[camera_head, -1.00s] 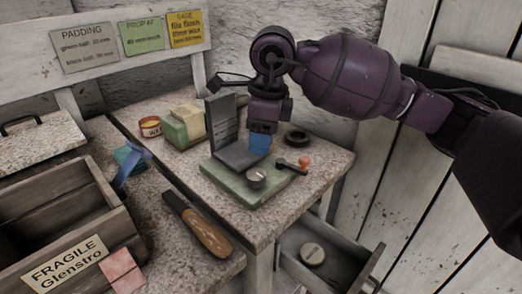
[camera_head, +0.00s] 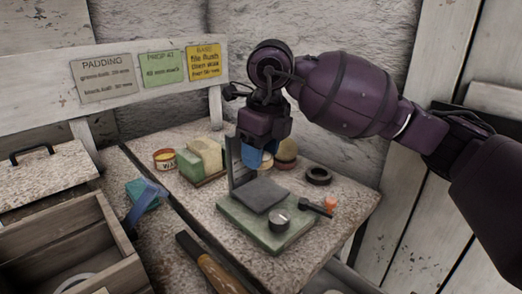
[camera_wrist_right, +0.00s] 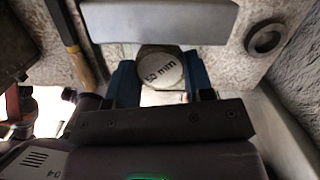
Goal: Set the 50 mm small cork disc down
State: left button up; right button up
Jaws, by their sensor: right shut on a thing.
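My right gripper (camera_head: 262,160) hangs low at the back of the fixture, its blue fingers beside the upright plate. In the right wrist view the fingers (camera_wrist_right: 162,84) are shut on a round disc whose pale top reads "50 mm", the small cork disc (camera_wrist_right: 163,70). In the head view I cannot make this disc out between the fingers. The fixture has a green base (camera_head: 270,228), a dark platform and an upright plate. My left gripper is not in view.
A round brown and cream piece (camera_head: 287,152) stands just right of the gripper. A black ring (camera_head: 318,175) lies further right. Sponge-like blocks (camera_head: 205,155) and a tin (camera_head: 164,159) stand left. A wooden-handled tool (camera_head: 215,272) lies in front.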

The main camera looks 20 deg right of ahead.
aim_at(260, 190)
jog(key=shift+r, duration=0.2)
jog(key=shift+f, duration=2.8)
pick_arm(q)
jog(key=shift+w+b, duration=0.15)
jog(key=shift+b, duration=0.15)
pick_arm(e)
jog(key=shift+f, duration=0.15)
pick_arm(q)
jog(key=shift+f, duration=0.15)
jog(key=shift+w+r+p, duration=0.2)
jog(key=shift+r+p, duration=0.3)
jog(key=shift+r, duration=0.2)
pick_arm(e)
jog(key=shift+o, duration=0.3)
jog(key=shift+f, duration=0.7)
